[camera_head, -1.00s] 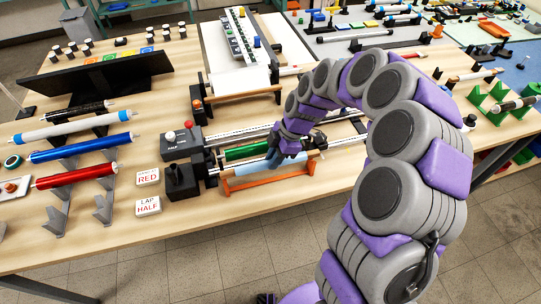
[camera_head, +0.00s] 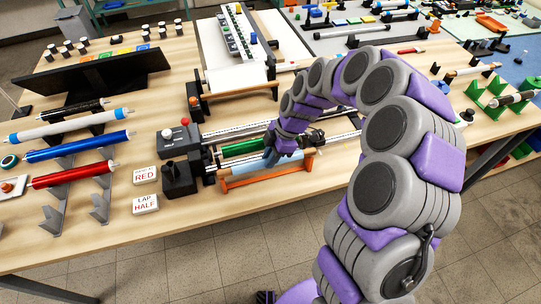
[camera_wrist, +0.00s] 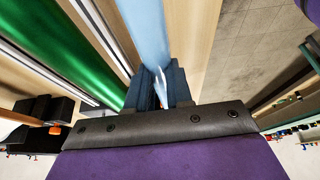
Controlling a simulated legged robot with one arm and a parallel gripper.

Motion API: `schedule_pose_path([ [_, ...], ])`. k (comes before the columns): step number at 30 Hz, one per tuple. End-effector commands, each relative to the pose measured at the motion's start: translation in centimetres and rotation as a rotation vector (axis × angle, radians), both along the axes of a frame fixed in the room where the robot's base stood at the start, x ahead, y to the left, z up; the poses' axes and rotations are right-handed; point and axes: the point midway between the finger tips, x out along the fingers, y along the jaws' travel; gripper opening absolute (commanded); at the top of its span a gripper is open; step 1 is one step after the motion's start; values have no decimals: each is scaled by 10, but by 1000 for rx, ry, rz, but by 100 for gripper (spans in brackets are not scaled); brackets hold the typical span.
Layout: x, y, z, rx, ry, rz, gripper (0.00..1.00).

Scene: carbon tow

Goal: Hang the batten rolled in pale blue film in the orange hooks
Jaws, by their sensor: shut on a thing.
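The batten rolled in pale blue film (camera_head: 246,167) lies lengthwise between the green roll and the orange hooks, at the front of the winding machine. My gripper (camera_head: 271,158) is shut on it, reaching down from above. The wrist view shows the pale blue batten (camera_wrist: 146,32) running up from between the dark jaws (camera_wrist: 160,88). The orange hooks (camera_head: 268,179) stand on an orange rail just in front of and below the batten. My gripper hides part of the batten, and I cannot tell whether its ends touch the hooks.
The green roll (camera_head: 243,147) lies close behind the batten; it is also large in the wrist view (camera_wrist: 45,55). A black control box with red knob (camera_head: 180,137) is to the left. Cards reading RED and LAP HALF (camera_head: 145,203) lie nearby. Bare tabletop is in front.

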Motion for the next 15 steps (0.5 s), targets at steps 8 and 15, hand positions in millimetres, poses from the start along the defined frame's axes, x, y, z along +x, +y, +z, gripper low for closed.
schedule_pose_path([
  [8, 0, 0, -3, 0, 0, 0, 30],
  [15, 0, -1, -3, 1, -1, 0, 50],
])
